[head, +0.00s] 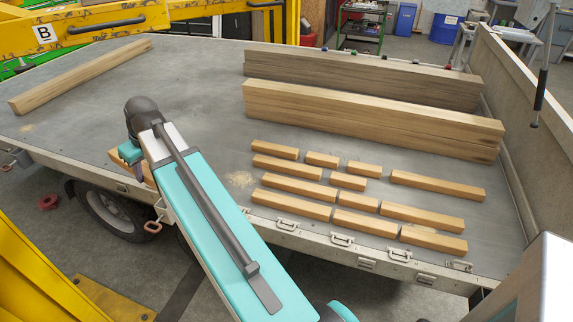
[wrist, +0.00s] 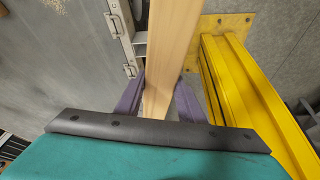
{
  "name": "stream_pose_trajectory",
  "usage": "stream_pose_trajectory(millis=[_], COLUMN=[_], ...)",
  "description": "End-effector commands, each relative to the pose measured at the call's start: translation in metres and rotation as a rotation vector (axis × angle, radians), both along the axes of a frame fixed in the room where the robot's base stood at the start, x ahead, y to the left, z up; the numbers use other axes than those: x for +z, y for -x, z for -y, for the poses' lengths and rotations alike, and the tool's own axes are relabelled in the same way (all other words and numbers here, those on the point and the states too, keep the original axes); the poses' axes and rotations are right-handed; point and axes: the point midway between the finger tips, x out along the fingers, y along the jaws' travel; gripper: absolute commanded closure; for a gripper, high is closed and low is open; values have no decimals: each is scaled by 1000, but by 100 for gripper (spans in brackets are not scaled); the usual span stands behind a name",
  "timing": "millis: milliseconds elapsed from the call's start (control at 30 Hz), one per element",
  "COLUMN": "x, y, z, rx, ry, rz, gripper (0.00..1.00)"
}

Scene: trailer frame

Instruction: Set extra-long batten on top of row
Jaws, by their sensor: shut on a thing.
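My gripper (head: 136,166) is at the near-left edge of the trailer bed, largely hidden by my arm. It is shut on a pale wooden batten (head: 121,164). In the wrist view the batten (wrist: 172,45) runs between the purple fingers (wrist: 160,101) and out past the top of the picture, so its full length is hidden. Several shorter and longer battens lie flat in rows on the bed right of my arm, among them a long batten (head: 437,185) and another long batten (head: 422,211) at the right end. Nothing is visibly stacked on them.
Thick beams (head: 370,112) lie stacked behind the rows, with more beams (head: 360,78) behind. A single beam (head: 80,77) lies at far left. The trailer bed (head: 200,80) is clear between. A side wall (head: 515,90) bounds the right; yellow frame parts (wrist: 240,95) stand beside the held batten.

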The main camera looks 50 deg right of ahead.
Motion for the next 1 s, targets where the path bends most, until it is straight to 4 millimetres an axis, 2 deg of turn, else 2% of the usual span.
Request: stream_pose_trajectory(millis=[33,267,567,1000], x=[-3,-19,-41,-74], y=[2,13,39,97], z=[16,77,155,268], rx=[1,33,76,135], ry=[-1,-1,-2,-2], rz=[0,0,0,0], gripper=[97,97,97,97])
